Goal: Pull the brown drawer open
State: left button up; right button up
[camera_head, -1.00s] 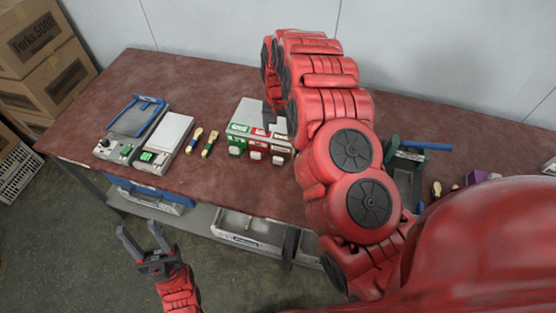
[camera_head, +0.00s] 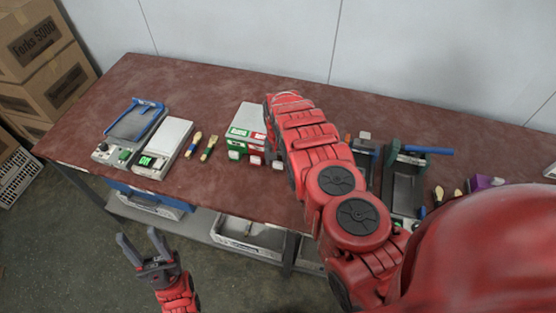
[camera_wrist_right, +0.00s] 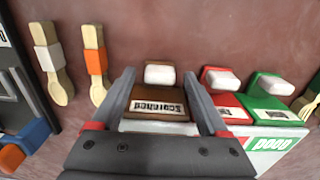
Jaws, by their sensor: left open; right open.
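The brown drawer (camera_wrist_right: 160,102), labelled "Scorched", shows in the right wrist view with its white handle (camera_wrist_right: 159,74) facing the top of the picture. It looks shut. My right gripper (camera_wrist_right: 158,76) is open, one finger on each side of the handle; I cannot tell whether they touch it. In the head view my right arm covers most of the brown drawer and hides the right gripper. A white handle (camera_head: 277,164) shows beside the arm. My left gripper (camera_head: 142,240) is open and empty, in front of the table.
The red drawer (camera_wrist_right: 224,97) and green drawer (camera_wrist_right: 272,100) sit beside the brown one in the same grey box (camera_head: 250,110). Wooden spoons (camera_wrist_right: 96,62) lie nearby. A scale (camera_head: 163,145) and a blue-handled press (camera_head: 130,125) stand at left, another press (camera_head: 405,185) at right.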

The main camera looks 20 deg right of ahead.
jog(key=shift+f, duration=0.15)
grip_shut()
dwell(0.4)
dwell(1.0)
